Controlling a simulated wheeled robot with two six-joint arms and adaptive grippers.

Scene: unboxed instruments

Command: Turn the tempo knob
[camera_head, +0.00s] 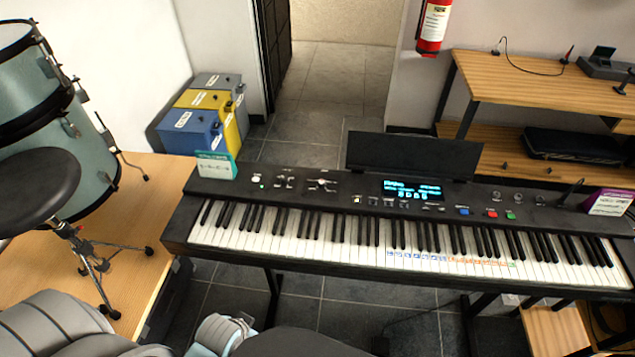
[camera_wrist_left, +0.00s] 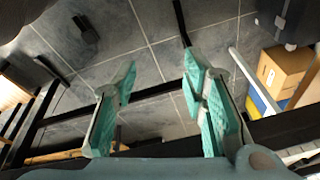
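A black electronic keyboard (camera_head: 300,200) spans the head view, with a lit blue display (camera_head: 411,190) at its middle. Small controls (camera_head: 321,183) sit on the panel left of the display. Two small round dark knobs (camera_head: 505,197) sit toward the right. The labels are too small to tell which is the tempo knob. My left gripper (camera_wrist_left: 160,82) has its teal-padded fingers apart with nothing between them, and tiled floor shows behind. A grey and pale teal part of mine (camera_head: 217,334) shows in front of the keyboard at the bottom left. My right gripper is not in view.
A dark music rest (camera_head: 412,154) stands behind the display. A green and white card (camera_head: 216,166) and a purple card (camera_head: 608,202) stand at the keyboard's ends. A drum (camera_head: 92,165) and black stool (camera_head: 38,190) are at left. A wooden desk (camera_head: 520,76) is back right.

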